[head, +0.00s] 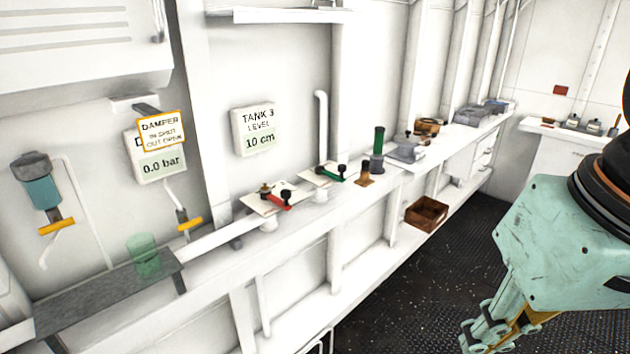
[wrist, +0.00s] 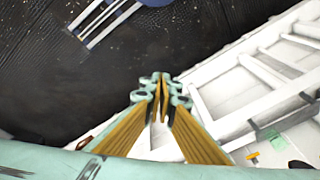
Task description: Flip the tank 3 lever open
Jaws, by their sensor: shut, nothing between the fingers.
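The tank 3 level display (head: 257,131) on the wall reads 10 cm. Below it on the ledge, a red lever (head: 276,199) with a dark knob lies on a white plate. To its right, a green lever (head: 329,173) with a dark knob lies on another white plate, beside a white pipe. No label on either plate is legible. My gripper (head: 492,338) is at the lower right in the head view, over the dark floor and well apart from both levers. In the wrist view my gripper (wrist: 162,82) has its fingers together and empty.
A green cylinder (head: 378,142) and a brown block (head: 365,174) stand right of the levers. An open brown box (head: 427,213) sits lower. The floor (head: 410,285) between is clear.

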